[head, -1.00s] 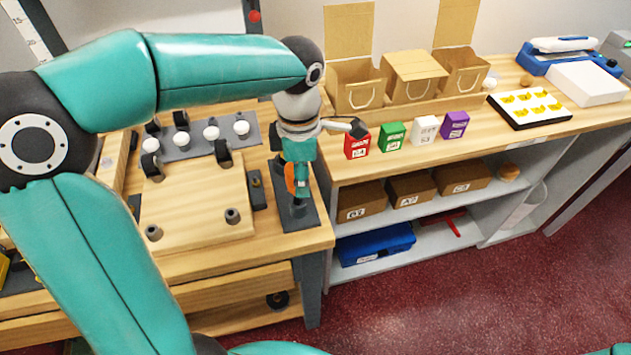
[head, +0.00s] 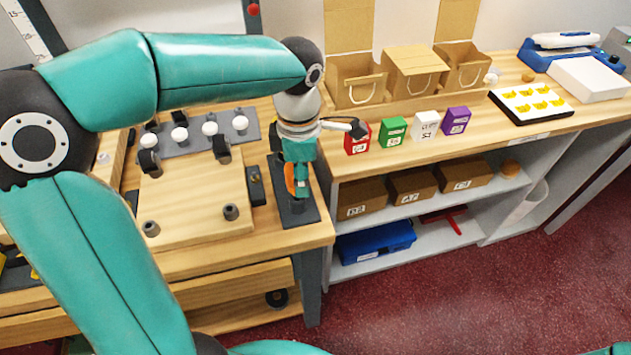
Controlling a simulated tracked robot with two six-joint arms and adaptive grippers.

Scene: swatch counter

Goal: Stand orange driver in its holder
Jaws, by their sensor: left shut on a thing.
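My left gripper (head: 300,188) points down over the dark holder base at the right end of the wooden workbench. It is shut on the orange driver (head: 289,179), of which only an orange strip shows beside the fingers. The holder (head: 291,213) is a dark plate with a round upright socket, directly below the gripper. The driver's lower end is hidden, so I cannot tell whether it is inside the socket. My right gripper is not in view.
A wooden board (head: 195,200) with clamps lies left of the holder. A rail with white knobs (head: 210,128) is behind it. Red (head: 357,138), green (head: 392,131), white and purple boxes stand on the counter to the right, near my wrist. Paper bags (head: 415,70) stand behind them.

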